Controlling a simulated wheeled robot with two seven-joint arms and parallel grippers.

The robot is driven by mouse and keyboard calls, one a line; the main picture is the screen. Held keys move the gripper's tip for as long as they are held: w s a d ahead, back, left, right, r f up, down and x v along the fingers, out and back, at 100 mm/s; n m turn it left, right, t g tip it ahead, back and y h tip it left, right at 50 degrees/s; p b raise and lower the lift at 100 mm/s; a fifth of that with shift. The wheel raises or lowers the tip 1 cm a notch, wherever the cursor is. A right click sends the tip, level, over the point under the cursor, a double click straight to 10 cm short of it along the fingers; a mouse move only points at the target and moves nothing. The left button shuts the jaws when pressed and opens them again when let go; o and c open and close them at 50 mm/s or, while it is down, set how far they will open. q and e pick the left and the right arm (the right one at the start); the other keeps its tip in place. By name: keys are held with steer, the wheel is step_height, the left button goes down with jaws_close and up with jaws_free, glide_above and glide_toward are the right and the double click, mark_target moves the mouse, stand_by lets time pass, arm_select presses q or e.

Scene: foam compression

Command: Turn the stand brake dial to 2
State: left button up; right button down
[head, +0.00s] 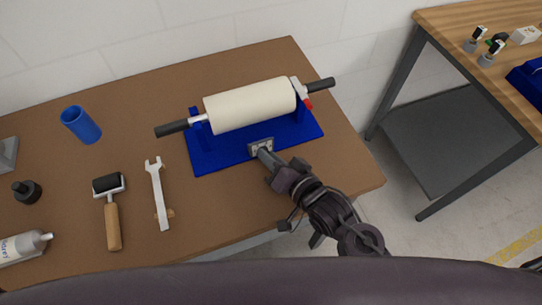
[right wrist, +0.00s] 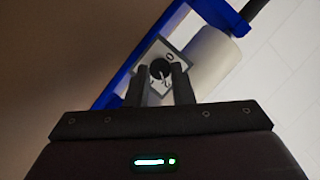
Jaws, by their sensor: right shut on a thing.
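The blue stand (head: 215,155) sits on the brown table and carries a cream foam roller (head: 250,105) with black handles at both ends. A small light-coloured dial plate (head: 262,146) is on the stand's near side. In the right wrist view, the black brake dial (right wrist: 160,69) sits on this plate, with a pale pointer line; the numbers are too small or hidden to read. My right gripper (head: 265,152) reaches the plate from the lower right. Its two fingers (right wrist: 162,84) are around the dial, shut on it. My left gripper is not in view.
A wrench (head: 158,195), a small hand roller (head: 111,200), a blue cup (head: 81,125), a black-capped item (head: 27,191) and a white bottle (head: 22,247) lie left of the stand. A second wooden table (head: 465,35) stands at the right, past a floor gap.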

steer(key=c, duration=1.3)
jaws_free()
steer(key=shift+o, duration=0.2)
steer(key=b+v, duration=0.1)
steer(key=v, duration=0.6)
steer(key=shift+f, duration=0.2)
steer(key=shift+s+d+r, duration=0.25)
steer(key=shift+d, duration=0.05)
